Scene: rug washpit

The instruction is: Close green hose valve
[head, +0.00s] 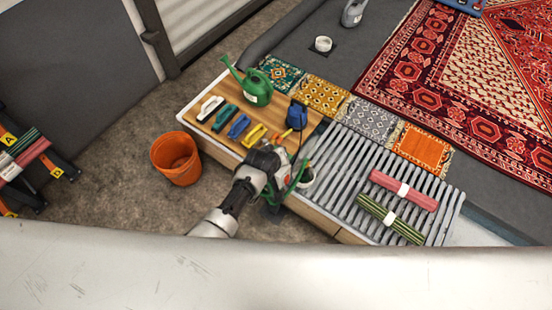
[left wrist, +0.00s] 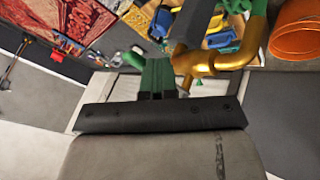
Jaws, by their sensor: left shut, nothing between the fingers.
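My left gripper (head: 284,172) is at the front edge of the wooden bench, beside the green hose (head: 301,170), and covers much of the fitting there. In the left wrist view a brass pipe fitting (left wrist: 203,62) stands just right of the gripper's centre line, joined to green hose (left wrist: 252,42). A green part (left wrist: 152,74), which looks like the valve handle, lies right in front of the gripper's dark front bar. The gripper is shut with nothing held; I cannot tell if it touches the green part. My right gripper is not in view.
A wooden bench top (head: 208,126) holds a green watering can (head: 255,88) and several coloured brushes. An orange bucket (head: 176,158) stands on the floor to its left. A slatted grate (head: 345,170) with rolled rugs is to the right, and a large red rug (head: 420,90) lies beyond.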

